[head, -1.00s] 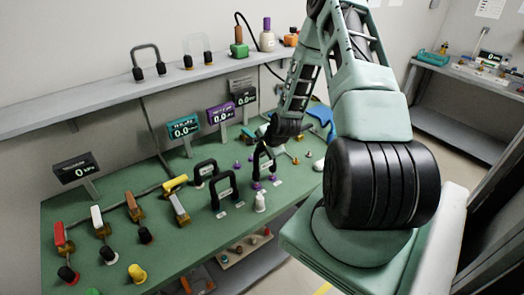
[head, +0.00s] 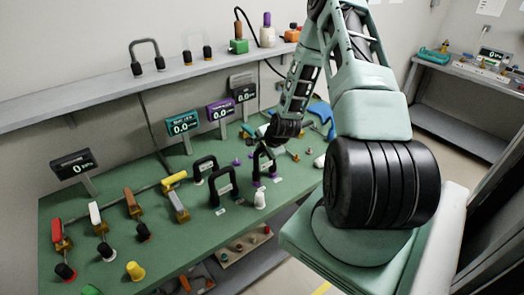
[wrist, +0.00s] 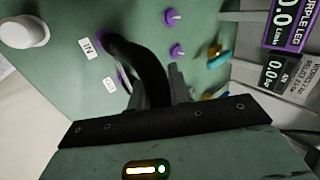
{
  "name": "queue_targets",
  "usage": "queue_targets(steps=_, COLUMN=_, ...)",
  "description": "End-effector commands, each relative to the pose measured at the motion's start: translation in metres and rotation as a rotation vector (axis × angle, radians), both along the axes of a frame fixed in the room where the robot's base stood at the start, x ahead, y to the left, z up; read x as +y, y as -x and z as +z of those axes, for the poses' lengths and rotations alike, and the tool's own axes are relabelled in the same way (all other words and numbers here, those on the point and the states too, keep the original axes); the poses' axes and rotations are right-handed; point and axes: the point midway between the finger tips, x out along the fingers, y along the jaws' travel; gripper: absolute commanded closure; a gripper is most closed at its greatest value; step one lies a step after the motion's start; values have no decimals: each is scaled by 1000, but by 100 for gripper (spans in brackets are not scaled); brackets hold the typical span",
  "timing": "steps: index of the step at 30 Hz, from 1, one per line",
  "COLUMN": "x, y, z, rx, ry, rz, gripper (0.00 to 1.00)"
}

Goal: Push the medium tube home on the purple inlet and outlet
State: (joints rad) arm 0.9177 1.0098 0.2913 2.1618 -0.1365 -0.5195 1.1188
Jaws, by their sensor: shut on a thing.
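The medium tube (wrist: 150,62) is a black bent hose. In the wrist view it arches from my gripper (wrist: 165,88) toward the purple fittings beside the IN and OUT labels. My gripper is shut on it. The purple inlet (wrist: 102,39) is partly covered by one tube end. The purple outlet (wrist: 121,77) shows only as a sliver behind the tube. In the head view the tube (head: 257,163) stands as an arch over these purple fittings, below my wrist. I cannot tell how far either end is seated.
Two purple knobs (wrist: 171,17) and an orange-and-teal valve (wrist: 215,55) are close by in the wrist view. Display panels (head: 221,110) line the back.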

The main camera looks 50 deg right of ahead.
Motion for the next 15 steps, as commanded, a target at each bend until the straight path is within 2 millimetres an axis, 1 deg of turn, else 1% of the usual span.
queue_targets(steps=15, x=0, y=0, z=-14, rx=1, ry=-1, rz=-1, gripper=100)
